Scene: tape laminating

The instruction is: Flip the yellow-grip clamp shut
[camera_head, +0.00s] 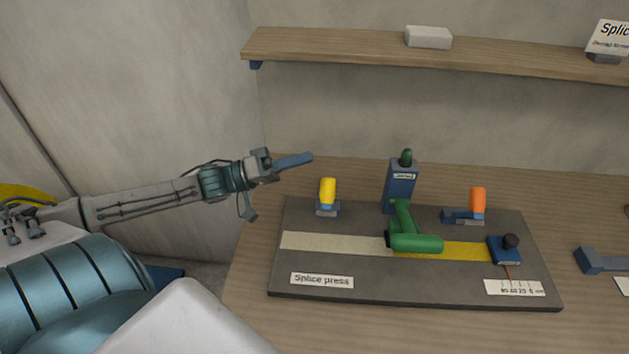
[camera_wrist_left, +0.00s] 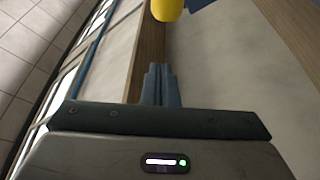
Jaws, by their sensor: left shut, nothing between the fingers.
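The yellow-grip clamp (camera_head: 327,191) stands at the back left of the dark splice press board (camera_head: 430,288), its yellow grip upright on a small blue and grey base. My left gripper (camera_head: 309,157) is shut and empty. It is in the air above and slightly left of the clamp in the head view, apart from it. In the left wrist view the shut fingers (camera_wrist_left: 160,70) point toward the yellow grip (camera_wrist_left: 167,9), which is cut off by the top edge. My right gripper is not in view.
An orange-grip clamp (camera_head: 478,200) stands at the back right of the board. A blue post (camera_head: 399,186) and a green handle (camera_head: 415,243) are between the clamps. Pale and yellow strips cross the board. A wooden shelf (camera_head: 340,52) runs above, behind the table.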

